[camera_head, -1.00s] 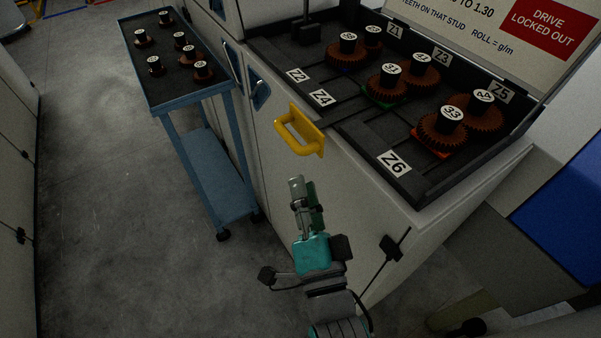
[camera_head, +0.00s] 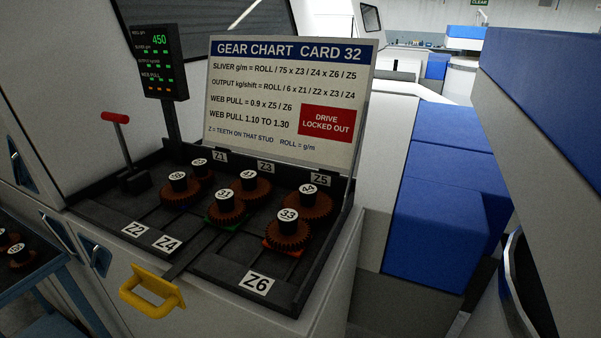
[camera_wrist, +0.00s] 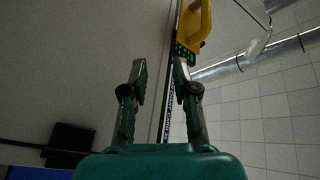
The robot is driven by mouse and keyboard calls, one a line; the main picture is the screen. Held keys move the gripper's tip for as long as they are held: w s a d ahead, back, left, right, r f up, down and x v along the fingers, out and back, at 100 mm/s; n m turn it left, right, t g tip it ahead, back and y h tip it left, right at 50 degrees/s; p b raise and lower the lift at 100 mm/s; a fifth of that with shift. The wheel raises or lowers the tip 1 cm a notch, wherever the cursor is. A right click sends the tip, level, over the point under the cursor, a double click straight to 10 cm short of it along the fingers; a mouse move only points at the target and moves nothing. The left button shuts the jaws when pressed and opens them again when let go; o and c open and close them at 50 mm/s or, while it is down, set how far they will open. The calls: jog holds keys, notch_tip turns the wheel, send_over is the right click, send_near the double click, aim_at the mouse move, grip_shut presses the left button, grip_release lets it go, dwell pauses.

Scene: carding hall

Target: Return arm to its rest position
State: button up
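My gripper (camera_wrist: 160,72) shows in the wrist view with its two fingers apart and nothing between them. It is out of the head view. The wrist view looks up past the fingers along a pale cabinet wall, with the yellow handle (camera_wrist: 196,24) beyond the right finger. In the head view the same yellow handle (camera_head: 152,292) is on the front of the cabinet (camera_head: 230,318). I cannot tell the exact distance from my gripper to the cabinet.
A black gear tray (camera_head: 206,273) on the cabinet holds several brown numbered gears (camera_head: 288,234). A gear chart (camera_head: 285,95), a display (camera_head: 157,60) and a red-handled lever (camera_head: 122,140) stand behind or beside it. A blue trolley (camera_head: 40,268) with gears is at the left.

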jog(key=s+d+f+t+h, duration=0.1)
jog(key=s+d+f+h, duration=0.25)
jog(key=d+f, duration=0.65)
jog(key=s+d+f+n+h, duration=0.1)
jog(key=s+d+h, duration=0.3)
jog(key=s+d, duration=0.6)
jog(key=s+d+f+n+g+h, duration=0.1)
jog(key=s+d+f+h, duration=0.2)
jog(key=s+d, duration=0.7)
jog(key=shift+d+f+h, duration=0.15)
jog(key=shift+f+h, duration=0.05)
jog(key=shift+h, duration=1.05)
